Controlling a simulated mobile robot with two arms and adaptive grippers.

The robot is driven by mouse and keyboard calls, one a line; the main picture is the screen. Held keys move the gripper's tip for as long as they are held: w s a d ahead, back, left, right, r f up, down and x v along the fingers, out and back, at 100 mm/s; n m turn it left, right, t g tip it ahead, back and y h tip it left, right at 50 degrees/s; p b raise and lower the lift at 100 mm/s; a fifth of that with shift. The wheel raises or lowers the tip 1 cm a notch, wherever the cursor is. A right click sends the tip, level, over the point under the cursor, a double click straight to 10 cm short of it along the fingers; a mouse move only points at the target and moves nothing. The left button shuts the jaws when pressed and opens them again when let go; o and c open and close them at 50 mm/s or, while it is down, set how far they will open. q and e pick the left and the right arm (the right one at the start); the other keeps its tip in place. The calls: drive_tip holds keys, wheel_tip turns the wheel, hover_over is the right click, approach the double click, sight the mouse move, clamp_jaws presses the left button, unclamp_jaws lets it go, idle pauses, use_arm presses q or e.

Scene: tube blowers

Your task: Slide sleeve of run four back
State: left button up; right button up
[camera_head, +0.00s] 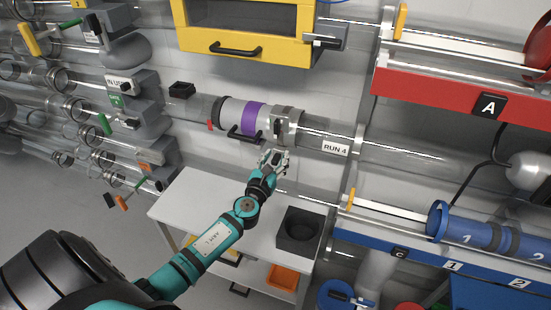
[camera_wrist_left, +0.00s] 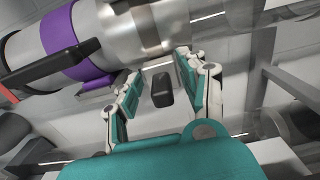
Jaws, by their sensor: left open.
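The run four tube (camera_head: 385,155) is clear and carries a "RUN 4" label (camera_head: 335,149). On it sits a pale metal sleeve (camera_head: 234,111) with a purple band (camera_head: 253,118) and a black handle (camera_head: 244,135). A metal clamp-like collar (camera_head: 287,122) with a dark knob is at its right end. My left gripper (camera_head: 274,160) is just below the collar. In the left wrist view my left gripper (camera_wrist_left: 155,80) is open, its fingers either side of a dark knob (camera_wrist_left: 162,90); I cannot tell whether they touch it. The purple band also shows there (camera_wrist_left: 70,45). My right gripper is out of view.
Below is a white table (camera_head: 190,200) with a dark square bin (camera_head: 299,231). A yellow cabinet (camera_head: 245,45) hangs above the tube. A red rack marked A (camera_head: 440,95) and a blue rack (camera_head: 390,240) stand at the right. Valves and pipes crowd the left.

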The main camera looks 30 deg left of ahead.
use_arm(q)
clamp_jaws()
idle(0.3)
drive_tip(key=d, duration=0.2)
drive_tip(key=w+d, duration=0.1)
drive_tip(key=d, duration=0.2)
drive_tip(key=shift+d+p, duration=0.2)
drive_tip(key=shift+p, duration=0.1)
